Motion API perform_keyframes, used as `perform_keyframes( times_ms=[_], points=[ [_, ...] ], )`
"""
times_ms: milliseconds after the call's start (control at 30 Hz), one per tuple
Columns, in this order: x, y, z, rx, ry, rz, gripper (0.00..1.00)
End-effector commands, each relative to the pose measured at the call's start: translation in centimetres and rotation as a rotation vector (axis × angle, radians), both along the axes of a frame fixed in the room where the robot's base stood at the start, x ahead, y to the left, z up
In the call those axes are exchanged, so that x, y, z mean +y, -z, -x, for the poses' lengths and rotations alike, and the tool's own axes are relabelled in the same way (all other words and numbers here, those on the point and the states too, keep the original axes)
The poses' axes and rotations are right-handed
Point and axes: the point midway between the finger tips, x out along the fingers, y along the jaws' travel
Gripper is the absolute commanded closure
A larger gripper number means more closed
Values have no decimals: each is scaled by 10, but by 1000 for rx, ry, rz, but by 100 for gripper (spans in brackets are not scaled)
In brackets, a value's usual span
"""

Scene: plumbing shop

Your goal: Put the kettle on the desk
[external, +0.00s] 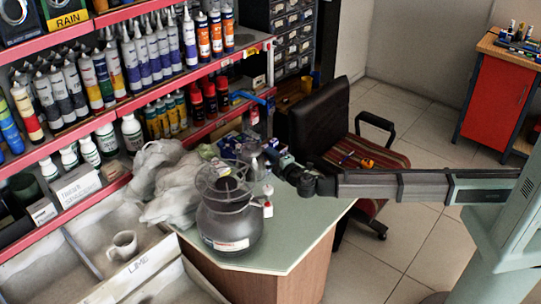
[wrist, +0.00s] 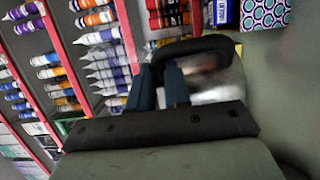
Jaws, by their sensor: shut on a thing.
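The kettle (wrist: 215,82) shows in the wrist view as a shiny silver body with a black handle (wrist: 205,46). My gripper (wrist: 168,78) is shut on the handle, its two dark fingers at the handle's left end. In the external view my gripper (external: 272,157) is over the far part of the desk, with the silver kettle (external: 257,166) just left of it, partly hidden behind a wire-topped pot. I cannot tell whether the kettle touches the desk. The pale green desk (external: 290,235) stands in the middle, its front right part bare.
A dark round pot (external: 228,222) with a wire top stands on the desk, near a small white bottle (external: 268,207). Grey crumpled bags (external: 170,185) lie left. Red-edged shelves (external: 120,100) of tubes rise behind. A black chair (external: 320,122) stands close to the desk's right side.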

Motion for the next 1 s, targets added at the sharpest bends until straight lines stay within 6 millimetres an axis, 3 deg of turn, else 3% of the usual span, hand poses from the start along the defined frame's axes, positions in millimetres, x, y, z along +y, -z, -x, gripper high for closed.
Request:
perform_keyframes(
  times_ms=[400, 567, 833, 1000],
  points=[
    [0, 55, 0, -2, 0, 1, 100],
    [0, 63, 0, -1, 0, 0, 100],
    [0, 93, 0, -1, 0, 0, 100],
    [0, 95, 0, -1, 0, -2, 100]
  ],
)
